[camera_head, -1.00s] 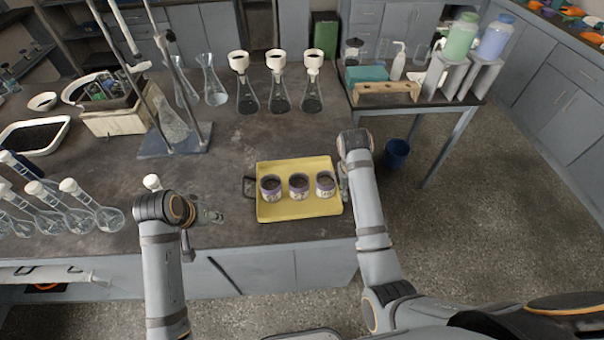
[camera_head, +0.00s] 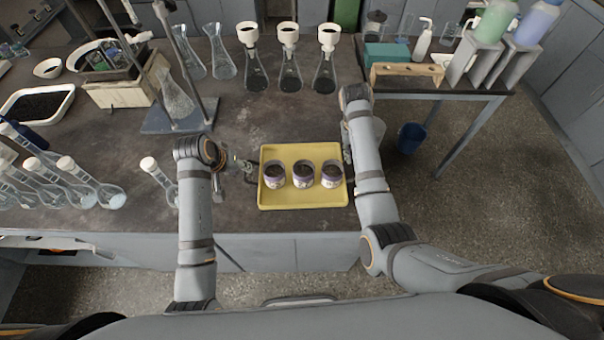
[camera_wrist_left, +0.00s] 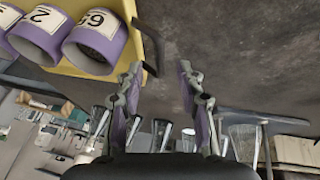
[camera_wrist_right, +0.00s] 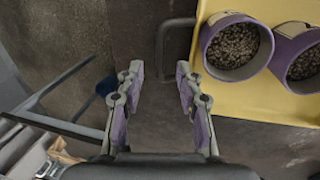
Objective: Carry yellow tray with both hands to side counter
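The yellow tray (camera_head: 303,201) lies on the dark bench near its front edge and carries three purple-and-white cups (camera_head: 303,173). In the right wrist view two cups (camera_wrist_right: 237,48) hold grey-brown grains. The tray has a dark handle on each side. My left gripper (camera_head: 245,165) is left of the tray; in the left wrist view its fingers (camera_wrist_left: 160,72) are apart, close to the left handle (camera_wrist_left: 148,45), with nothing between them. My right gripper (camera_wrist_right: 160,75) is open at the tray's right side, the right handle (camera_wrist_right: 170,45) just ahead of its fingertips. Its fingers are mostly hidden in the head view.
A side counter (camera_head: 440,91) at the right holds a wooden rack (camera_head: 407,74), a teal box (camera_head: 386,54) and bottles. A blue bucket (camera_head: 411,137) stands on the floor below. Flasks with funnels (camera_head: 290,70) stand behind the tray; several flasks (camera_head: 85,185) stand at the left.

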